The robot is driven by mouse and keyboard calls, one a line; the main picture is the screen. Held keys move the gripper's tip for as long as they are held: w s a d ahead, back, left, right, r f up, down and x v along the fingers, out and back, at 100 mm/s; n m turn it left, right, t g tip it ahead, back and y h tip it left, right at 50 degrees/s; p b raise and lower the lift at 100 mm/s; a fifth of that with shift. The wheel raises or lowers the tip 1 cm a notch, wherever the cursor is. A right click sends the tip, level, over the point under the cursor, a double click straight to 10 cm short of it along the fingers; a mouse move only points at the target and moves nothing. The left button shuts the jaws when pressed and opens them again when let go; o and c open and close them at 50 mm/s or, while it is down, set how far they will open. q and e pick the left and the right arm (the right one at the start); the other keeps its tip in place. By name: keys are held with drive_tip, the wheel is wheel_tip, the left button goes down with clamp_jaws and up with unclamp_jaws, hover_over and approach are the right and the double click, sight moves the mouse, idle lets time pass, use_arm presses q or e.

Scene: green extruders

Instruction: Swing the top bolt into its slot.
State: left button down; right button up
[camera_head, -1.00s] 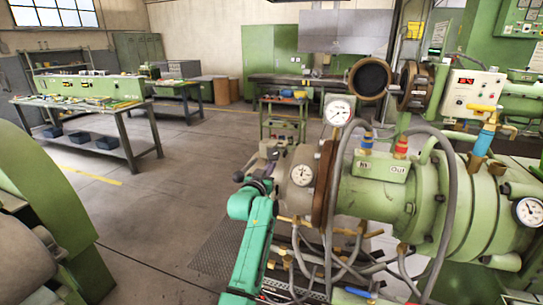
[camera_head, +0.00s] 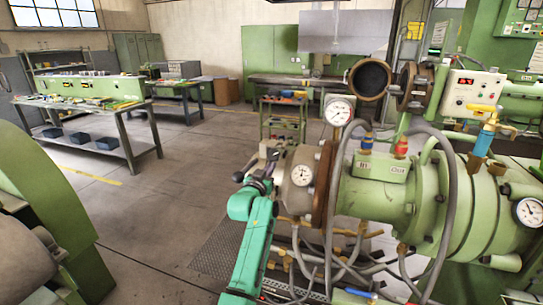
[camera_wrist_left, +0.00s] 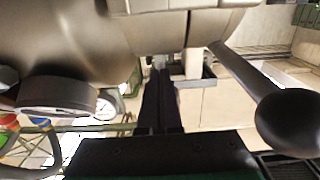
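The grey extruder head (camera_head: 297,190) with a small gauge sits on the front flange of the green extruder barrel (camera_head: 375,200). My left gripper (camera_head: 268,155), on my green arm, is at the left side of this head, small and partly hidden in the head view. In the left wrist view, my left gripper's dark fingers (camera_wrist_left: 160,68) lie close together under the rounded metal head (camera_wrist_left: 150,40). Their tips are by a small light metal piece (camera_wrist_left: 193,62), possibly part of a bolt; contact is unclear. I cannot surely pick out the top bolt or its slot. My right gripper is out of view.
A dark ball-ended lever (camera_wrist_left: 288,122) stands close right of the fingers in the left wrist view. Hoses (camera_head: 340,265) hang below the barrel. A green machine (camera_head: 45,215) stands at the left. The floor (camera_head: 165,215) between is clear.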

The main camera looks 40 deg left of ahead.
sight(272, 158)
use_arm(q)
drive_tip(key=shift+r, duration=0.2)
idle(0.4)
drive_tip(key=shift+w+a+r+p, duration=0.1)
drive_tip(key=shift+w+r+p, duration=0.25)
drive_tip(key=shift+w+r, duration=0.1)
drive_tip(key=shift+w+a+r, duration=0.15)
drive_tip(key=shift+w+r, duration=0.3)
idle(0.3)
drive_tip(key=shift+w+a+r, duration=0.15)
drive_tip(key=shift+w+r, duration=0.25)
drive_tip(key=shift+w, duration=0.1)
